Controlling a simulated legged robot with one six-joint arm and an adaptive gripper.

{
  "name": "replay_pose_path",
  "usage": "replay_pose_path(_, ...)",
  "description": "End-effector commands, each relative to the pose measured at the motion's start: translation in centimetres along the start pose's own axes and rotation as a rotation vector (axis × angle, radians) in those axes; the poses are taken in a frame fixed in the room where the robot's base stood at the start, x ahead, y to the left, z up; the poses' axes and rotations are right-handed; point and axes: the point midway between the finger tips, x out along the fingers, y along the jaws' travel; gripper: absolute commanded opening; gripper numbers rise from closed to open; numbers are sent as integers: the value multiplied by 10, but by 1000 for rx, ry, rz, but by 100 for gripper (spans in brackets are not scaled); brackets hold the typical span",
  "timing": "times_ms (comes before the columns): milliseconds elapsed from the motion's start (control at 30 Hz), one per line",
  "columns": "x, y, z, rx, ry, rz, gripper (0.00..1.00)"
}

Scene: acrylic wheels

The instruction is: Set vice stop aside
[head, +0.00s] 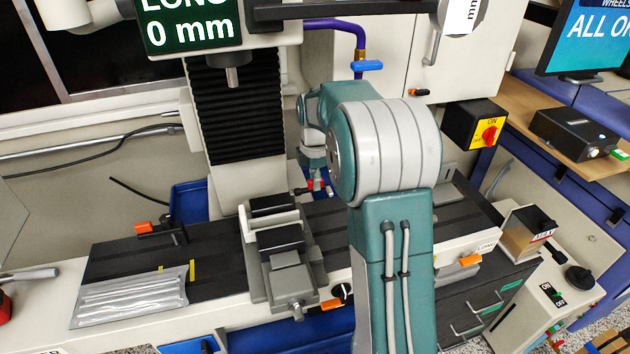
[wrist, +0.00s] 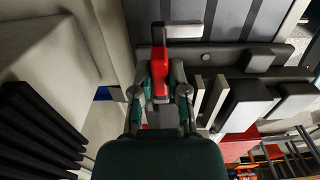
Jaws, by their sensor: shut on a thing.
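My gripper (head: 315,168) is behind the vice at the far side of the machine table, partly hidden by my arm. In the wrist view my gripper (wrist: 159,92) is shut on a red piece, which I take as the vice stop (wrist: 159,65). Its pale grey end points away from the fingers, next to a dark bar. In the head view the red vice stop (head: 317,184) shows small under the fingertips, close to the table's dark surface. I cannot tell whether it touches that surface. The grey vice (head: 283,275) stands on the table, in front and to the left.
The slotted machine table (head: 215,262) has free room left of the vice. A silver ribbed sheet or pack (head: 130,298) and an orange-handled fixture (head: 150,228) are there. The machine column (head: 235,110) and spindle (head: 232,75) rise behind. A blue bin (head: 188,200) stands behind the table.

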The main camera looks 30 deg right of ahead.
Motion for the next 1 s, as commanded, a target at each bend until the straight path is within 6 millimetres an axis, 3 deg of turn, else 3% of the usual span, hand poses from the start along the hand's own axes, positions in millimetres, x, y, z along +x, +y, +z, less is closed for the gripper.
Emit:
replay_pose_path(267,2,1,0,-2,-1,2,0)
replay_pose_path(300,2,1,0,-2,-1,2,33)
replay_pose_path(367,1,1,0,-2,-1,2,54)
replay_pose_path(767,-3,1,0,0,0,3,54)
replay_pose_path(1000,-40,2,0,-1,-1,6,54)
